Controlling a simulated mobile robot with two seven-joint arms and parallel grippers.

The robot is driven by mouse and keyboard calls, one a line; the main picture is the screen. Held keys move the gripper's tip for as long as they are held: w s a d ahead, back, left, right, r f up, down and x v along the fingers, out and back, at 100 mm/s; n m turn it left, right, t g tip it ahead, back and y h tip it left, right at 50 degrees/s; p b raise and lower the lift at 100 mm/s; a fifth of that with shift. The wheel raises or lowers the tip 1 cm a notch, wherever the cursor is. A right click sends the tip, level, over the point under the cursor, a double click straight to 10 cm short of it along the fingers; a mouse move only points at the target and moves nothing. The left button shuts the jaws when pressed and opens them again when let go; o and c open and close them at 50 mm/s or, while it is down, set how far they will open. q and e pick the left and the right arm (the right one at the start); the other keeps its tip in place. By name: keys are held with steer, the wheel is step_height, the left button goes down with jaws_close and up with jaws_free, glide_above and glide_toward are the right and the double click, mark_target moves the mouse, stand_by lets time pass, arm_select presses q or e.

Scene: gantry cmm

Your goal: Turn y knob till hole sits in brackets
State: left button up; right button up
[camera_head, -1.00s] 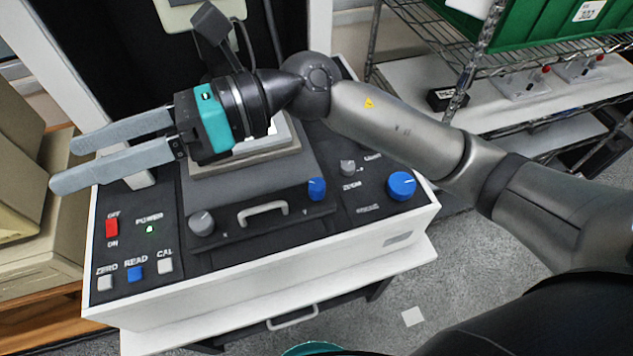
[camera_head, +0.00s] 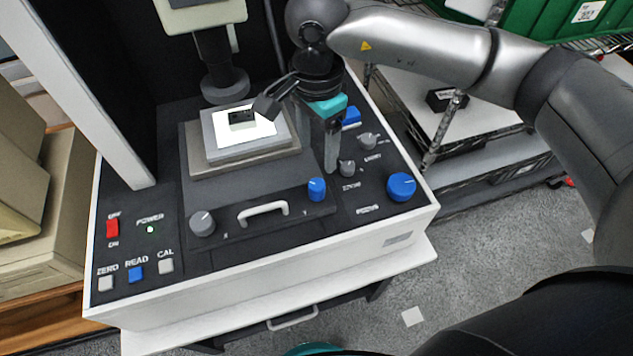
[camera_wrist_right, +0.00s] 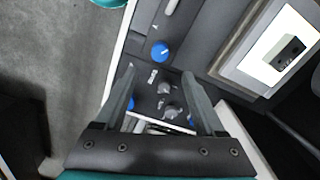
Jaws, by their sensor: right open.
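The y knob (camera_head: 316,189) is a small blue knob with a white mark, right of the stage handle. It also shows in the right wrist view (camera_wrist_right: 160,50). My right gripper (camera_head: 331,168) points down over the panel, behind and slightly right of that knob. In the wrist view its open fingers (camera_wrist_right: 159,72) have nothing between their tips; the knob shows just beyond them. A dark block (camera_head: 241,118) lies on the bright stage plate (camera_head: 213,139). Its hole is too small to make out, and no brackets or display are visible. My left gripper is out of view.
The grey x knob (camera_head: 202,223) and white handle (camera_head: 263,211) are left of the y knob. A larger blue knob (camera_head: 401,186) and grey knobs (camera_head: 347,168) are to its right. The instrument's head (camera_head: 225,84) stands behind the stage.

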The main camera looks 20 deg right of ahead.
mark_target(317, 184)
step_height(317, 184, down, 12)
steer(key=shift+r+p, duration=0.1)
steer(key=shift+p, duration=0.2)
jaws_close()
stand_by(0.6)
